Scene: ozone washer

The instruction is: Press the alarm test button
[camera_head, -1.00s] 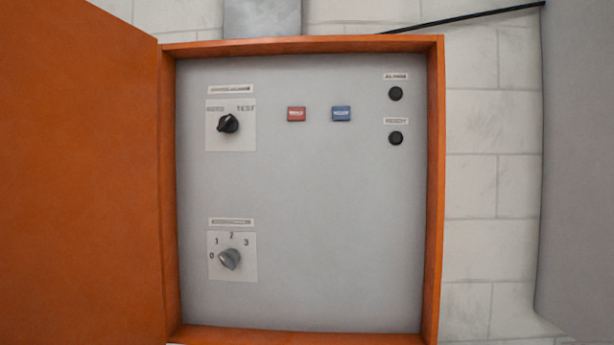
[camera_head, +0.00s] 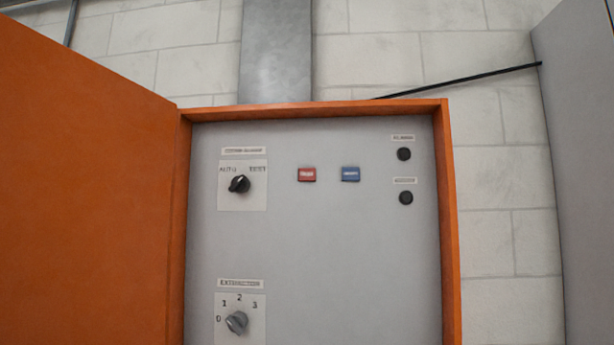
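An open orange cabinet (camera_head: 451,230) with a grey panel (camera_head: 330,260) fills the middle of the head view. A black selector knob (camera_head: 239,184) on a plate marked AUTO and TEST is at upper left. Two round black indicators, an upper one (camera_head: 404,154) and a lower one (camera_head: 405,198), are at right; the upper label seems to read ALARM. Neither gripper is in view.
The cabinet's orange door (camera_head: 85,180) stands open at the left. A grey knob (camera_head: 236,322) with numbered positions is at lower left of the panel. A grey metal duct (camera_head: 275,50) rises above the cabinet, and a grey surface (camera_head: 585,170) stands at the right.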

